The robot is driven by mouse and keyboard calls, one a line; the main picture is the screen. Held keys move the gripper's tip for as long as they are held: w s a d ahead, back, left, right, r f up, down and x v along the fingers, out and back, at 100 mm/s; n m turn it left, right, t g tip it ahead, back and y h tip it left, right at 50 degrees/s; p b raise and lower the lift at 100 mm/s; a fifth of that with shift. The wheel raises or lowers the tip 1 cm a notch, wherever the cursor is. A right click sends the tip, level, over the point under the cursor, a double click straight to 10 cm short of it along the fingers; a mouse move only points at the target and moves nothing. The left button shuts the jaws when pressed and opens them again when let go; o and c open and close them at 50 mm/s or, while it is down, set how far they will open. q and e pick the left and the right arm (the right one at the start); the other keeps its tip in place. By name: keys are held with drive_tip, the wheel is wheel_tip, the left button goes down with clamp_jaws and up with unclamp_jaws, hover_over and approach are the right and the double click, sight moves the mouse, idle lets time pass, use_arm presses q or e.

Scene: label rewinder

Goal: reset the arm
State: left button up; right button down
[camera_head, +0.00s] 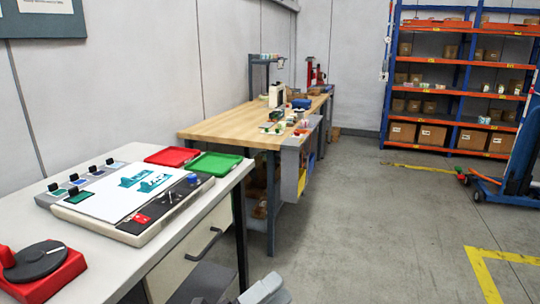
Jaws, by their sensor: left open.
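My left gripper (264,291) shows only in part at the bottom edge of the head view, as light grey pieces beside a darker grey part of my arm. It is open, low in front of the drawer side of the near table, and I see nothing between its fingers. The fingertips are mostly cut off by the frame. My right gripper is not in view. The near white table (100,268) carries a flat light panel machine (128,236) with a white sheet with teal print (125,190), knobs and a red part.
A red tray (172,156) and a green tray (214,164) lie behind the machine. A red base with a black disc (38,265) is at lower left. A wooden workbench (225,124) with tools stands beyond. Shelving (455,91) and a blue lift (505,185) stand right. Floor between is clear.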

use_arm(q)
drive_tip(key=s+a+f+n+t+y, duration=0.1)
drive_tip(key=s+a+f+n+y, duration=0.3)
drive_tip(key=a+f+n+y, duration=0.55)
drive_tip(key=s+a+f+n+t+y, duration=0.1)
drive_tip(key=s+a+f+n+y, duration=0.4)
drive_tip(key=f+n, duration=0.7)
drive_tip(key=s+a+f+n+g+y+p, duration=0.1)
drive_tip(key=s+a+f+n+g+y, duration=0.1)
drive_tip(key=s+a+n, duration=0.4)
drive_tip(key=shift+s+f+g, duration=0.5)
drive_tip(key=shift+f+g, duration=0.4)
drive_tip(key=shift+f, duration=0.05)
